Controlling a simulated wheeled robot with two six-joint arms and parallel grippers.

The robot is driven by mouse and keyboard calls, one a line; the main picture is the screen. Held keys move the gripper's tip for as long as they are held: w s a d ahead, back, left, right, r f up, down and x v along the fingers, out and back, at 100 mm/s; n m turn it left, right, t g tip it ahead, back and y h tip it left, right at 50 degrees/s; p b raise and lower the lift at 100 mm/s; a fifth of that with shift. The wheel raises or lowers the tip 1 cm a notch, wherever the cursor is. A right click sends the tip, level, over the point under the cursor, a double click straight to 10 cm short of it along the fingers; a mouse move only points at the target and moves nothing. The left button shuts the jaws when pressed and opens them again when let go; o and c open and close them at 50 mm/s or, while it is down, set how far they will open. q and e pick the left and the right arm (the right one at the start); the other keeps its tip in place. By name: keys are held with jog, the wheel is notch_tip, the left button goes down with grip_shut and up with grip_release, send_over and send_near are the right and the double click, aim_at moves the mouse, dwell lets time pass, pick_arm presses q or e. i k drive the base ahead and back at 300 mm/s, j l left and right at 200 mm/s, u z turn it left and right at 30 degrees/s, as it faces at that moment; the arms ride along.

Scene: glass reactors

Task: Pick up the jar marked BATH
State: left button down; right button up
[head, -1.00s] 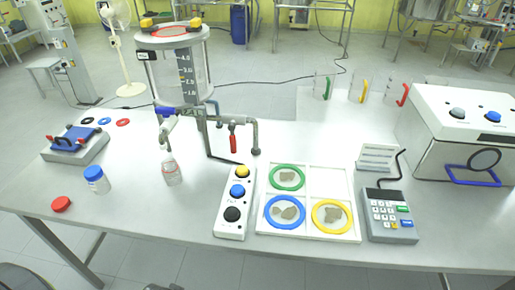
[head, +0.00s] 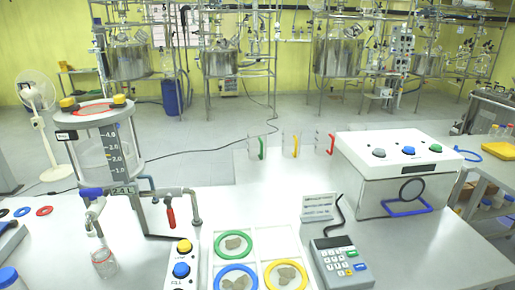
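No label reading BATH can be made out. A small clear jar (head: 104,264) with a reddish marking stands under the outlet of the glass reactor vessel (head: 108,150) at the left. A white jar with a blue lid (head: 9,279) is cut off by the lower left corner. Neither of my grippers is in the head view.
A white tray (head: 255,252) with green, blue and yellow rings holding stony lumps lies at the front. Beside it are a button box (head: 182,247) and a keypad device (head: 341,263). A large white box (head: 393,165) stands at right. Three handled clear beakers (head: 290,146) stand behind.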

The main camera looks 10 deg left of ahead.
aim_at(105, 265)
jog(key=u, duration=1.4)
